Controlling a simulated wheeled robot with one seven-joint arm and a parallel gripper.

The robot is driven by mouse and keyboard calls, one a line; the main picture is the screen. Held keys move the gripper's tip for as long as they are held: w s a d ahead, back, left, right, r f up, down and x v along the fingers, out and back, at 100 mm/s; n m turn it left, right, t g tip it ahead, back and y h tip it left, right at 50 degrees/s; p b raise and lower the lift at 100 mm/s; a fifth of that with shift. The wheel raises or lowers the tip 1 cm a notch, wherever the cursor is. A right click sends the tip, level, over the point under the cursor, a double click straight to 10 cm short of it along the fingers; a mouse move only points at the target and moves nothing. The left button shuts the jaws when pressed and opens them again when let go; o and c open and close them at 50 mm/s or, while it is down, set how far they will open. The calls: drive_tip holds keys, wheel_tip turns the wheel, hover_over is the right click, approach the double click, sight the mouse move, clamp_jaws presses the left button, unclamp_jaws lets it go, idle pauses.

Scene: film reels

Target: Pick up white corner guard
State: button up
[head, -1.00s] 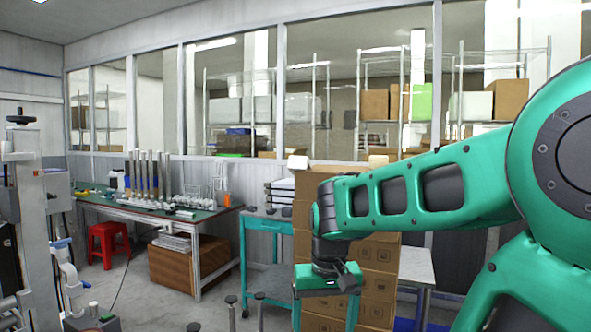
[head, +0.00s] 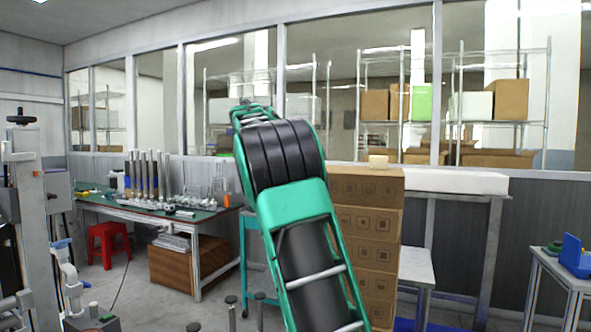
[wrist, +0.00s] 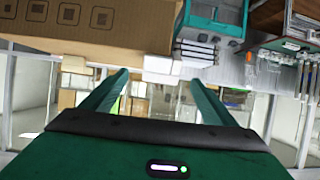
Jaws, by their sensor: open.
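A small white piece, probably the white corner guard (wrist: 161,66), shows at the carton's edge in the wrist view, which looks upside down. My gripper (wrist: 158,80) is open, its two green fingers apart on either side of the white piece in that picture. Nothing shows held between them, and I cannot tell the distance to the piece. In the head view my arm hides the left end of the carton stack, so this piece is not visible there. A cream block (head: 378,161) sits on top of the stack and also shows in the wrist view (wrist: 75,63).
The stack of brown cartons (head: 368,220) stands behind my arm. A workbench (head: 190,211) with bottles and rods is at left, with a red stool (head: 108,240) beside it. A small table with a blue item (head: 574,255) is at right. Window panes line the back wall.

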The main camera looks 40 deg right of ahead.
drive_tip(key=shift+h, duration=0.3)
drive_tip(key=shift+w+r+x, duration=0.1)
drive_tip(key=shift+w+x, duration=0.05)
drive_tip(key=shift+x, duration=1.6)
drive_tip(key=shift+w+r+x, duration=0.1)
drive_tip(key=shift+w+x, duration=0.05)
drive_tip(key=shift+x, duration=1.55)
drive_tip(key=shift+w+r+x, duration=0.1)
drive_tip(key=shift+w+x, duration=0.05)
drive_tip(key=shift+x, duration=1.6)
drive_tip(key=shift+a, duration=0.1)
drive_tip(key=c, duration=1.2)
drive_tip(key=shift+r, duration=0.1)
